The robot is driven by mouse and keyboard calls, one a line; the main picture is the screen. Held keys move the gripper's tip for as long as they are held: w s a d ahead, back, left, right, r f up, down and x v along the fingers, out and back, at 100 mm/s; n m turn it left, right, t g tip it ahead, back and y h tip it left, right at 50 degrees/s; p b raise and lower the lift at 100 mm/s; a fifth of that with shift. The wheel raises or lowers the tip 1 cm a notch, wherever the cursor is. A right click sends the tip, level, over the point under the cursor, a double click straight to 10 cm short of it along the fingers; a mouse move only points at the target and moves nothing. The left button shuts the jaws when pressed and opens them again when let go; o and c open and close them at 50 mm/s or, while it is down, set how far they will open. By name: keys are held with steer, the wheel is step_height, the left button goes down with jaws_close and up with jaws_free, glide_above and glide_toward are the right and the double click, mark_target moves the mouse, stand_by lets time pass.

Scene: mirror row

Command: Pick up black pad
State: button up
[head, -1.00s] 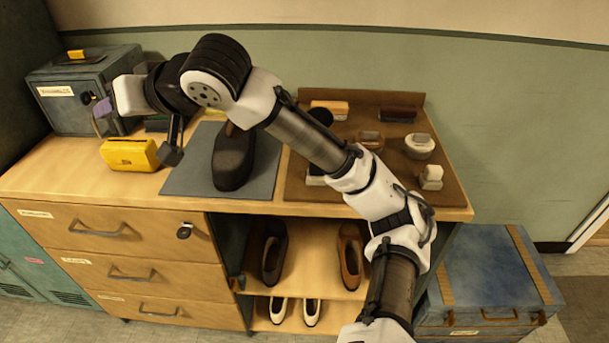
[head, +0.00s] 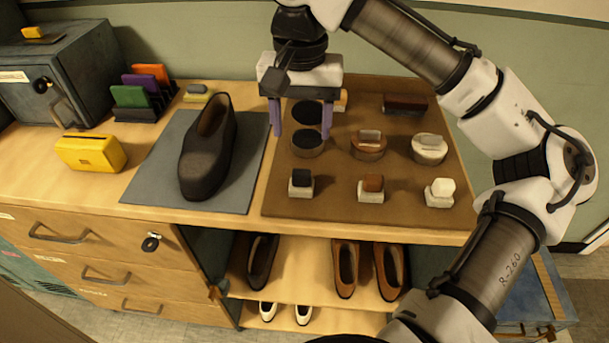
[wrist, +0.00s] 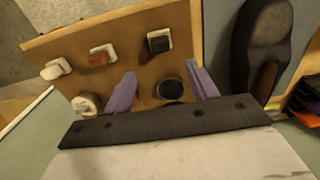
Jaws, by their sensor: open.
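The black pad (head: 301,179), a small dark block on a pale base, sits at the front left of the brown board (head: 335,207). It also shows in the wrist view (wrist: 159,43), beyond the fingertips. My gripper (head: 302,125) is open, its two purple fingers pointing down over the back left of the board. It is behind the black pad in the head view and does not touch it. In the wrist view, the fingers (wrist: 163,80) stand either side of a round black-topped tin (wrist: 170,92), with nothing held.
A brown pad (head: 371,186) and a white pad (head: 440,190) stand right of the black pad. Round tins and brushes fill the rows behind. A dark shoe (head: 208,150) stands on a grey mat (head: 152,190) to the left. A yellow box (head: 91,153) is further left.

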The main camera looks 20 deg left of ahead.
mark_target(301, 171)
step_height(301, 171, down, 11)
steer(key=shift+s+f+p, duration=0.1)
steer(key=shift+s+p, duration=0.05)
steer(key=shift+p, duration=0.35)
steer(key=c, duration=1.1)
steer(key=shift+o, duration=0.2)
steer(key=shift+r, duration=0.2)
step_height(301, 171, up, 20)
steer(key=shift+f, duration=0.15)
